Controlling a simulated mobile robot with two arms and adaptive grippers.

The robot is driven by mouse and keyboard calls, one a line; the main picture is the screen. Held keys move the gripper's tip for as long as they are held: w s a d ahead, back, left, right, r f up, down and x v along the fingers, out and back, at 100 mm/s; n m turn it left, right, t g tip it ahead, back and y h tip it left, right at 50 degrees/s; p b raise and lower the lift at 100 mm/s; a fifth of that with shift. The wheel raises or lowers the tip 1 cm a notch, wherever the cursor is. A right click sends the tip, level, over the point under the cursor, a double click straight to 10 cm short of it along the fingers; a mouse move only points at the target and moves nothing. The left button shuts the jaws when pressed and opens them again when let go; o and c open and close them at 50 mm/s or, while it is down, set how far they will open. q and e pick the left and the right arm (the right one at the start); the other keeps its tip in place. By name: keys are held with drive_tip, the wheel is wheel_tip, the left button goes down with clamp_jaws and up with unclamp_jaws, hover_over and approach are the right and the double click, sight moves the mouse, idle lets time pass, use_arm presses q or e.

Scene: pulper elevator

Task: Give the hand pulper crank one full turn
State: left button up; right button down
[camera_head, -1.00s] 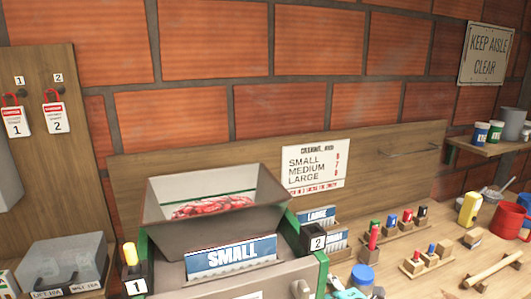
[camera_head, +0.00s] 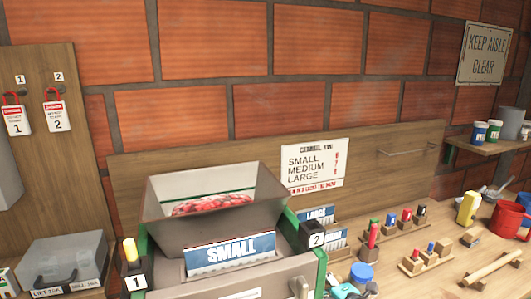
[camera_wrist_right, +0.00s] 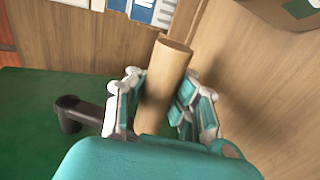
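The hand pulper (camera_head: 255,280) is at the bottom centre of the head view. Its grey hopper (camera_head: 210,222) holds red cherries, and a blue SMALL plate (camera_head: 230,254) stands on its front. Part of my teal right gripper (camera_head: 346,291) shows at the bottom edge, right of the pulper. In the right wrist view, the wooden crank handle (camera_wrist_right: 165,75) stands between the fingers of my right gripper (camera_wrist_right: 160,105). They sit against both its sides and look shut on it. A dark crank arm (camera_wrist_right: 85,115) reaches left below the handle. My left gripper is not in view.
Posts marked 1 (camera_head: 134,270) and 2 (camera_head: 316,238) flank the hopper. A wooden board and brick wall are behind.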

drive_tip(key=shift+w+a+f, duration=0.3)
drive_tip(key=shift+w+f, duration=0.3)
drive_tip(key=shift+f, duration=0.1)
drive_tip(key=shift+w+a, duration=0.2)
drive_tip(key=shift+w, duration=0.4)
drive_tip(key=shift+w+a, duration=0.2)
drive_tip(key=shift+w, duration=0.4)
drive_tip(key=shift+r, duration=0.25)
drive_tip(key=shift+d+r+p, duration=0.1)
drive_tip(key=shift+r+p, duration=0.15)
drive_tip(key=shift+p, duration=0.1)
drive_tip(key=shift+f, duration=0.1)
